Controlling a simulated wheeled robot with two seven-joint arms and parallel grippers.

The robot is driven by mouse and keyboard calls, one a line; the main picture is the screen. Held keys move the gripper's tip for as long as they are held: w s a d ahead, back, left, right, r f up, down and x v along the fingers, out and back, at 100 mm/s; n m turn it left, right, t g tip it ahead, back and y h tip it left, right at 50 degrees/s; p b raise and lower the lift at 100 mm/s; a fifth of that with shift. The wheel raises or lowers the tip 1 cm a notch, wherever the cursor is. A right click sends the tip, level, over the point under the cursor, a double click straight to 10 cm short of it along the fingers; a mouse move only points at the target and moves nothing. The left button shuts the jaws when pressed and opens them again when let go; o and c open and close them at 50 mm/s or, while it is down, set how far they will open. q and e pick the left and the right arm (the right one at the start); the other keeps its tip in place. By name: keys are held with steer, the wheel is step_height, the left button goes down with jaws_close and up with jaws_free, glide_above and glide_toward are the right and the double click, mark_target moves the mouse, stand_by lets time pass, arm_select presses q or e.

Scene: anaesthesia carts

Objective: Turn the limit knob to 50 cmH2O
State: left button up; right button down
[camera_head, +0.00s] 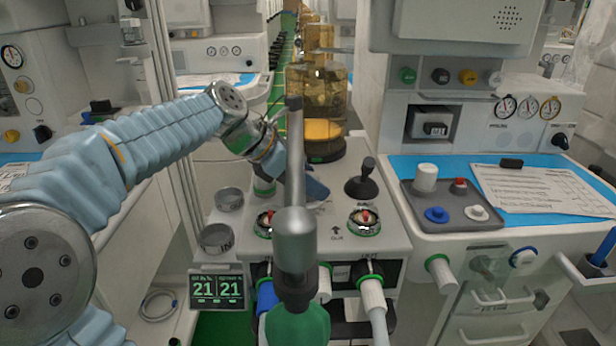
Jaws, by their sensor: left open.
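My left arm comes in from the left, and my left gripper (291,185) is over the back left of the breathing-circuit block (335,222). The grey upright pole (295,150) hides part of the gripper and the gap between its fingers. A small green-ringed fitting (264,187) shows just under the gripper, largely covered by it; I cannot tell if this is the limit knob or if the fingers touch it. No pressure scale or 50 mark is readable. A black lever-like knob (364,182) stands on the block, to the right of the gripper and apart from it. My right gripper is out of view.
An amber canister (324,100) stands behind the block. Two round ports (364,221) sit at its front, with hoses below. A green bag (298,325) hangs under the pole. A display (217,288) reads 21 and 21. A grey tray (452,214) lies at right.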

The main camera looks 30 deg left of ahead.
arm_select(q)
steer(key=c, duration=1)
steer(key=m+g+h, duration=0.1)
steer(key=m+g, duration=0.1)
steer(key=m, duration=0.1)
steer(key=shift+m+h, duration=0.4)
steer(key=shift+m+g+h, duration=0.5)
steer(key=shift+m+g, duration=1.1)
steer(key=shift+m, duration=0.4)
